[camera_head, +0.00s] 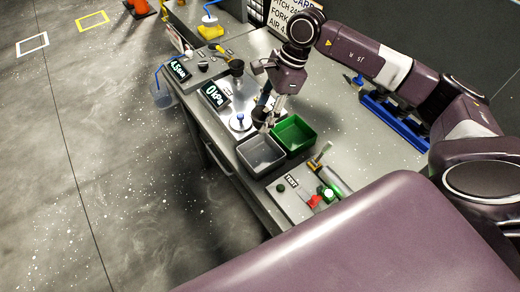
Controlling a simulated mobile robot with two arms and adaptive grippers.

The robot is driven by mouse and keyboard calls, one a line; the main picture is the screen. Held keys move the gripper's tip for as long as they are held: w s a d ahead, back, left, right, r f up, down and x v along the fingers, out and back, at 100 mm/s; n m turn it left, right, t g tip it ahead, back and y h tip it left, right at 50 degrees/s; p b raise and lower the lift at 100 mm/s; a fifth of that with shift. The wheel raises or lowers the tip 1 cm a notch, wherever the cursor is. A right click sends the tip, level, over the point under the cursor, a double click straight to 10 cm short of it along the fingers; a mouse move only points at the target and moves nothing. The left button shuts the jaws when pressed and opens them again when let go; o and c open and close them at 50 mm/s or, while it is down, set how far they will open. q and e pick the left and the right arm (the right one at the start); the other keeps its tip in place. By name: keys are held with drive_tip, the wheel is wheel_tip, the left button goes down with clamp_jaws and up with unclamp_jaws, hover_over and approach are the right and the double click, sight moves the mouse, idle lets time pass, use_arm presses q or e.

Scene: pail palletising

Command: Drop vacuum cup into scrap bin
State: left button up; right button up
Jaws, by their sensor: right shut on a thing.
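My right gripper (266,116) points down over the bench, just above the back edges of two open bins. It is shut on a small dark thing (260,114), which looks like the vacuum cup, though its shape is partly hidden by the fingers. The grey bin (262,169) stands to the lower left and the green bin (305,146) to its right; both look empty inside. No label shows which is the scrap bin. My left gripper is out of view.
A white disc fixture with a blue tip (240,122) stands left of the gripper, near a 0 kPa display (214,93). A test panel (292,181) with red and green parts lies in front. A blue rack (395,123) is at right.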

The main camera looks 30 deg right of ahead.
drive_tip(key=shift+s+a+f+b, duration=0.1)
drive_tip(key=shift+f+b, duration=0.1)
drive_tip(key=shift+f, duration=0.15)
drive_tip(key=shift+s+f+b, duration=0.1)
drive_tip(key=shift+f+b, duration=0.05)
drive_tip(key=shift+f, duration=0.15)
wheel_tip(320, 180, down, 4)
drive_tip(key=shift+b, duration=1)
drive_tip(key=shift+f, duration=0.3)
drive_tip(key=o, duration=1.4)
drive_tip(key=shift+r, duration=0.2)
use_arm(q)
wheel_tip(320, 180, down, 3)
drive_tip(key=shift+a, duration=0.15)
use_arm(e)
drive_tip(key=v, duration=1.1)
drive_tip(key=shift+r, duration=0.35)
drive_tip(key=shift+f, duration=0.1)
